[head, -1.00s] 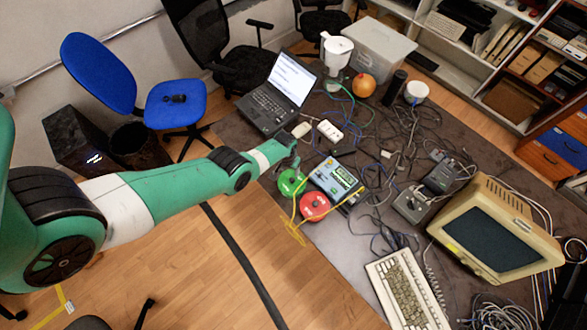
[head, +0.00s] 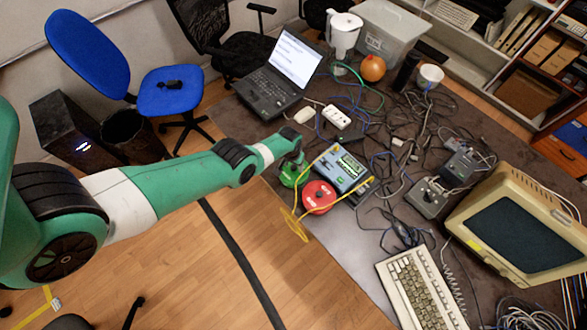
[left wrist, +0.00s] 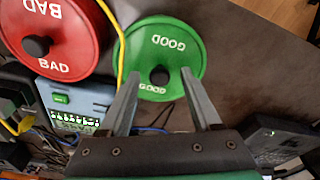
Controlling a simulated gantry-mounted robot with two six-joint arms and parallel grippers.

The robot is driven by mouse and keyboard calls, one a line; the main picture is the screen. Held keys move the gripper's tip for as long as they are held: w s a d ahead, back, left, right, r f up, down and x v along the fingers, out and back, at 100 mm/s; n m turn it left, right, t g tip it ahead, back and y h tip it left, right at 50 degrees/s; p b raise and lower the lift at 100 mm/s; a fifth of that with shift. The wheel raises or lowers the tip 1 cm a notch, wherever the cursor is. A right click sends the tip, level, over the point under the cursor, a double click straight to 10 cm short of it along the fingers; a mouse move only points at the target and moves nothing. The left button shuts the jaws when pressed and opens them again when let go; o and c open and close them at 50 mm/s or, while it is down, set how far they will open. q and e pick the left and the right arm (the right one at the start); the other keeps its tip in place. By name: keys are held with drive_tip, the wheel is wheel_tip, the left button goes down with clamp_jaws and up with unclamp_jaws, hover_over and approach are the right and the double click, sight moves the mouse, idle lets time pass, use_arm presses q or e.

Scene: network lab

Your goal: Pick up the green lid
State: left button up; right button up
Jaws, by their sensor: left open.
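The green lid (left wrist: 146,60) is round, with a dark knob (left wrist: 159,75) and the word GOOD on it. In the left wrist view my left gripper (left wrist: 155,88) is open, with its two fingers reaching over the lid's near edge, one on each side of the knob. I cannot tell whether they touch the lid. In the head view the green lid (head: 287,179) is partly hidden by my left gripper (head: 296,166). My right gripper is in neither view.
A red lid (head: 319,196) marked BAD lies beside the green one. A blue-grey device (head: 340,168) with yellow cables (head: 292,226) is close by. A laptop (head: 278,80), white power strip (head: 336,117), keyboard (head: 422,288) and monitor (head: 520,230) crowd the table.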

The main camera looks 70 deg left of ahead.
sight(293, 168)
use_arm(q)
clamp_jaws()
idle(0.3)
drive_tip(key=shift+r, duration=0.1)
drive_tip(key=shift+r+p, duration=0.45)
drive_tip(key=shift+p, duration=0.2)
wheel_tip(293, 168, up, 4)
drive_tip(key=p, duration=0.4)
drive_tip(key=shift+s+d+f, duration=0.15)
drive_tip(key=s+d+r+p, duration=0.8)
drive_tip(key=s+p, duration=0.2)
drive_tip(key=p, duration=0.6)
drive_tip(key=shift+s+r+p, duration=0.15)
drive_tip(key=shift+s+p, duration=0.15)
drive_tip(key=shift+s, duration=0.1)
